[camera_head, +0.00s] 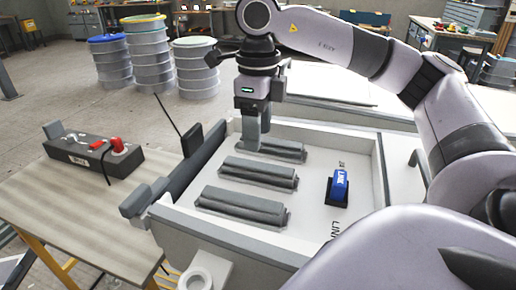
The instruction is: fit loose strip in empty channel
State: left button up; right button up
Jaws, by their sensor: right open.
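Three dark grey bars lie in parallel on the floor of a white mould tray (310,135): a far bar (285,150), a middle bar (258,174) and a near bar (240,206). At this size I cannot tell which is a loose strip and which is a channel, or whether any channel is empty. My right gripper (252,145) points down at the left end of the far bar, with its fingers open. Its fingertips overlap that end in the picture; I cannot tell whether they touch it. My left gripper is not in view.
A blue block (340,184) stands in a black holder at the tray's right. A dark grey bar-like fixture (185,170) runs along the tray's left edge. A wooden table (95,215) at left bears a dark box (90,155) with red parts. Stacked drums (150,60) stand behind.

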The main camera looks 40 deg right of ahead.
jog(key=shift+r, duration=2.2)
